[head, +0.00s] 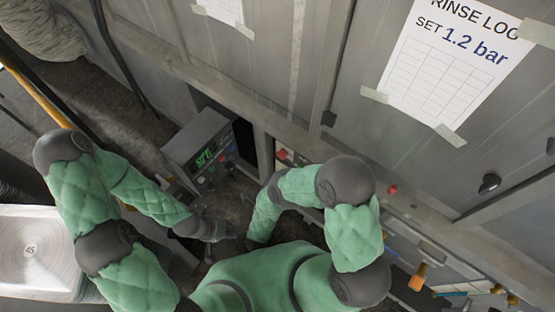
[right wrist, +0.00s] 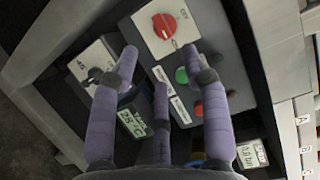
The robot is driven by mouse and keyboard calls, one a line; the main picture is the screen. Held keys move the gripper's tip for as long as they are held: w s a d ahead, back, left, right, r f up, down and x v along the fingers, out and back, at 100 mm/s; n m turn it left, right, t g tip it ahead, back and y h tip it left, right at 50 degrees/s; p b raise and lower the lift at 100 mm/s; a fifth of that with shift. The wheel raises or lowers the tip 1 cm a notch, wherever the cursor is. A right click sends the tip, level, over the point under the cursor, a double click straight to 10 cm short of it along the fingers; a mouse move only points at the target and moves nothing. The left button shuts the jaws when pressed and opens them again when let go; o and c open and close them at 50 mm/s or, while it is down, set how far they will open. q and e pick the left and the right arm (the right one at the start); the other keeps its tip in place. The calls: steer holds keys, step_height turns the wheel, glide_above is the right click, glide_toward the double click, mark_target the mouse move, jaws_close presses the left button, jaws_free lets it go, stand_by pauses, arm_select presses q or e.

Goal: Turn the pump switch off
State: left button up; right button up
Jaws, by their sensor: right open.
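A red rotary knob (right wrist: 165,25) sits on a white plate at the top of a dark panel in the right wrist view. A black rotary knob (right wrist: 94,75) sits on another white plate to the left. I cannot read which is labelled as the pump switch. My right gripper (right wrist: 160,56) is open, its fingers spread over the panel just below the red knob, with no visible contact. In the head view my right gripper is hidden behind my arm. My left gripper (head: 215,229) is low in front of the cabinets; its finger state is unclear.
Green (right wrist: 182,75) and red (right wrist: 199,108) buttons lie between and beside my right fingers. A temperature display (right wrist: 131,122) and another display (right wrist: 250,153) sit lower. In the head view, a grey box with green digits (head: 204,155) stands near my left forearm; a metal sink (head: 35,250) is left.

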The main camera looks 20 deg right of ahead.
mark_target(282, 155)
steer(key=b+x, duration=0.2)
steer(key=x, duration=0.7)
steer(key=shift+w+b, duration=0.15)
steer(key=shift+b, duration=0.15)
steer(key=shift+d, duration=0.1)
jaws_close()
